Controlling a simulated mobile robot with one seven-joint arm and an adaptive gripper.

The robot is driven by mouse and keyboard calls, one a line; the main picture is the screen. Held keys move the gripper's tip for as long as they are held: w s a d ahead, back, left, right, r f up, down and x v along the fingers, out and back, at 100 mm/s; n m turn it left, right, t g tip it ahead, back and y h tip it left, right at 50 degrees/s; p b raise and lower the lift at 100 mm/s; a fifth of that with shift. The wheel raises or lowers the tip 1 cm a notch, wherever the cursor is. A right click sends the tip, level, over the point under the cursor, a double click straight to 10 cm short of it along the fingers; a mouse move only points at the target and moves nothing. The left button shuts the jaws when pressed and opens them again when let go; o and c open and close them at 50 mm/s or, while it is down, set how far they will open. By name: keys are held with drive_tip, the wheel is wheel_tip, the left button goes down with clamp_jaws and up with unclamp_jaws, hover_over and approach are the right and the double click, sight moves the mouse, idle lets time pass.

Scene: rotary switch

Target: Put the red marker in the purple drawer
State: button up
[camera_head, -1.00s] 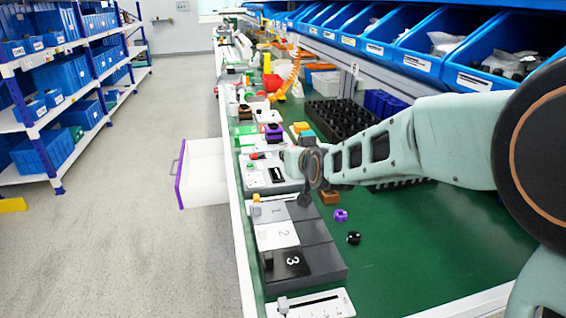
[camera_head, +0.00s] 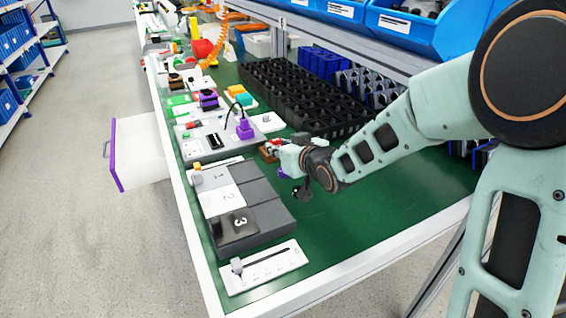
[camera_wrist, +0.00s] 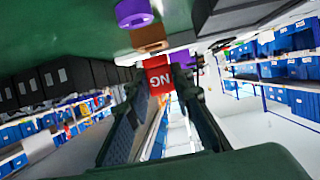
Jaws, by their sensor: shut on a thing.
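The red marker (camera_wrist: 158,76), a red block with white lettering, sits between my two fingers in the wrist view. My gripper (camera_wrist: 160,88) is shut on it. In the head view my gripper (camera_head: 277,148) is low over the green table, at the right end of the grey panel, with a bit of red showing at its tips. The drawer, white inside with a purple front (camera_head: 115,155), stands open at the table's left side, well left of my gripper. I cannot tell whether the marker touches the table.
A brown block (camera_wrist: 149,37) and a purple ring-like piece (camera_wrist: 133,13) lie close to the marker. A purple plug (camera_head: 245,130) stands on the grey panel. Numbered grey tiles (camera_head: 240,222) and a white slider plate (camera_head: 262,269) lie in front. Black bins (camera_head: 310,95) stand behind.

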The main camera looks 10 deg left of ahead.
drive_tip(key=shift+d+f, duration=0.35)
drive_tip(key=shift+f, duration=0.15)
drive_tip(key=shift+d+f+b, duration=0.15)
drive_tip(key=shift+f+b, duration=0.15)
drive_tip(key=shift+f, duration=0.6)
drive_tip(key=shift+d+f+b, duration=0.1)
drive_tip(key=shift+f+b, duration=0.2)
drive_tip(key=shift+f, duration=0.55)
drive_tip(key=shift+f, duration=0.1)
drive_tip(key=o, duration=0.9)
drive_tip(key=shift+o, duration=0.2)
